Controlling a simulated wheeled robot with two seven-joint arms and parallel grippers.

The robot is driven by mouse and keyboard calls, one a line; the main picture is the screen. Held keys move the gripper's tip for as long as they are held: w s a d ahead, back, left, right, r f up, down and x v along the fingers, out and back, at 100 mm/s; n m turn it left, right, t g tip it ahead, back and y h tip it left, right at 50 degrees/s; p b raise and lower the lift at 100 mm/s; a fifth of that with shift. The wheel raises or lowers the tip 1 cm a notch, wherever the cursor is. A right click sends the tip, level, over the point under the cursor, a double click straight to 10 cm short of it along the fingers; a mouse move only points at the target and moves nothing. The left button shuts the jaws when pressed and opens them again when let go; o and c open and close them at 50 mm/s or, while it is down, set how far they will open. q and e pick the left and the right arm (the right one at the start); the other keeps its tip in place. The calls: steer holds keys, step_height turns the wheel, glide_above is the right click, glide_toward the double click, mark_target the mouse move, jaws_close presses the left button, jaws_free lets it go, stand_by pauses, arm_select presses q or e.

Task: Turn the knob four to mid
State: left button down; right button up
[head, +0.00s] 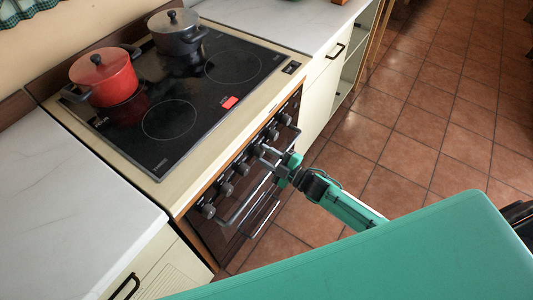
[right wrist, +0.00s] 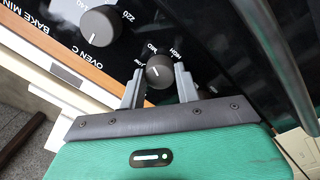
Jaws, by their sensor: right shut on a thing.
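A row of several dark round knobs (head: 226,189) runs along the front panel of the stove. My right gripper (head: 265,154) reaches the panel near the middle of the row. In the right wrist view a dark grey knob (right wrist: 160,72) with a short pale pointer line sits between the two fingers of my right gripper (right wrist: 159,80), which is shut on it. My left gripper is not in view.
A larger oven knob (right wrist: 100,25) is beside the held knob. A metal oven handle (head: 245,203) runs below the panel. A red pot (head: 103,80) and a grey pot (head: 177,35) stand on the black cooktop (head: 190,90). The tiled floor (head: 430,120) at right is clear.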

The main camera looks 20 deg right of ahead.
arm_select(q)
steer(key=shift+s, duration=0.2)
arm_select(e)
steer(key=shift+m, duration=0.5)
steer(key=o, duration=1)
steer(key=shift+c, duration=0.2)
steer(key=shift+s+d, duration=0.1)
steer(key=shift+s+d+f, duration=0.1)
steer(key=shift+s+d, duration=0.05)
steer(key=shift+s, duration=0.1)
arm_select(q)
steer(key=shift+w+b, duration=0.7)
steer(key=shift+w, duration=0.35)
arm_select(e)
steer(key=v, duration=1.3)
